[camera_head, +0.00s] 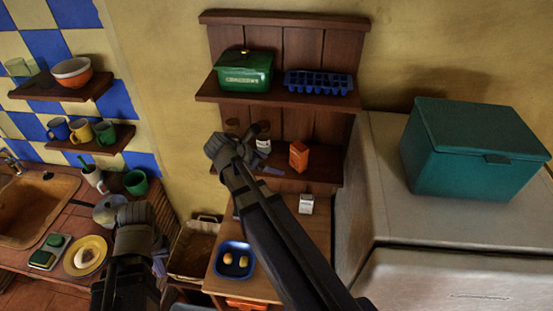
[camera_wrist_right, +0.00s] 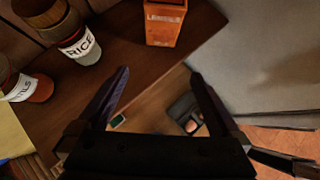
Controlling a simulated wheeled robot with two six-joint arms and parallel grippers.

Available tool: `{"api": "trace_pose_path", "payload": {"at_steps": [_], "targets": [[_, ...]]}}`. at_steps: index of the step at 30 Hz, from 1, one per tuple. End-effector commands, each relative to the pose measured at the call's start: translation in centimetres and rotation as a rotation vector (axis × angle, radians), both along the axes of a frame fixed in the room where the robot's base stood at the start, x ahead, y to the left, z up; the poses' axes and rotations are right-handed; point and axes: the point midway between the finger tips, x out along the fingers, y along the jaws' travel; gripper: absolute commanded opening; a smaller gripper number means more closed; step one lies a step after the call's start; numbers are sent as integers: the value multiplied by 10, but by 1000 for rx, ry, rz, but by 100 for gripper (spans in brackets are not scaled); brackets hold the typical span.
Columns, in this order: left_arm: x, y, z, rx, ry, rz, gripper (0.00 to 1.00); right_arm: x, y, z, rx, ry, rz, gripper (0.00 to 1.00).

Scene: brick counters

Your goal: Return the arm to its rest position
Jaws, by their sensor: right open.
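My right arm reaches from the lower right of the head view up to the wooden shelf unit. Its gripper (camera_head: 268,168) is at the lower shelf, in front of the jars and left of the orange box (camera_head: 298,156). In the right wrist view the right gripper (camera_wrist_right: 158,75) has its two fingers spread apart with nothing between them. The orange box (camera_wrist_right: 165,20) and the RICE jar (camera_wrist_right: 80,45) stand beyond the fingertips. My left arm's gripper end (camera_head: 132,250) is at the lower left of the head view; its fingers are hard to make out.
The lower shelf (camera_head: 322,172) and upper shelf (camera_head: 225,95) are close to my right arm. The upper one holds a green bread box (camera_head: 244,72) and a blue ice tray (camera_head: 318,83). A blue tray (camera_head: 219,268) lies below. The fridge (camera_head: 385,215) stands at right.

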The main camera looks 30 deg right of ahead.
Motion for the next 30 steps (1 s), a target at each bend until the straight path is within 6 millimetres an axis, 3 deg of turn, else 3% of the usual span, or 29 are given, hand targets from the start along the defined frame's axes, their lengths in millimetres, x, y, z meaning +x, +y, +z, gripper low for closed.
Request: {"api": "trace_pose_path", "payload": {"at_steps": [18, 23, 30], "targets": [[0, 0, -5, 0, 0, 0, 0, -1, 5, -6, 8, -10, -8, 100], [0, 0, -36, 1, -1, -4, 0, -7, 34, -47, 82, -104, -90, 100], [1, 0, -101, 1, -1, -16, 0, -29, 113, -135, 288, -314, -364, 100]]}}
